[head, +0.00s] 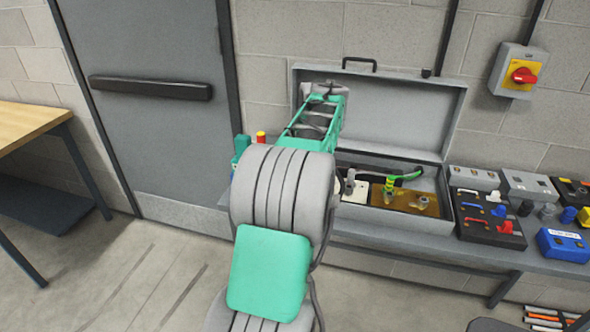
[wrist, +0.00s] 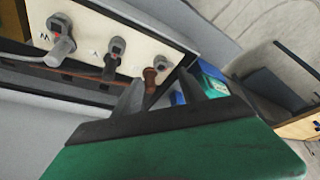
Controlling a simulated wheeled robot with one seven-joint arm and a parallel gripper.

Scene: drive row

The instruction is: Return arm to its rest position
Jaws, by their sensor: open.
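My arm (head: 280,195) reaches forward from the bottom of the head view, over the bench and in front of the open grey box. My gripper is at its far end, in front of the raised lid; in the head view its fingers are too small to make out. In the wrist view my gripper (wrist: 159,78) shows two dark fingers spread apart with nothing held between them. Beyond them is a pale terminal board (wrist: 85,22) with a row of posts. One bare brownish post (wrist: 152,78) shows between the fingertips; whether they touch it I cannot tell.
The grey box (head: 462,125) stands open on the bench (head: 385,238); a green-yellow lead (head: 390,186) and posts show inside. Control boxes (head: 490,217) and a blue unit (head: 563,245) crowd the right. A red switch (head: 523,76) is on the wall. The floor at left is clear.

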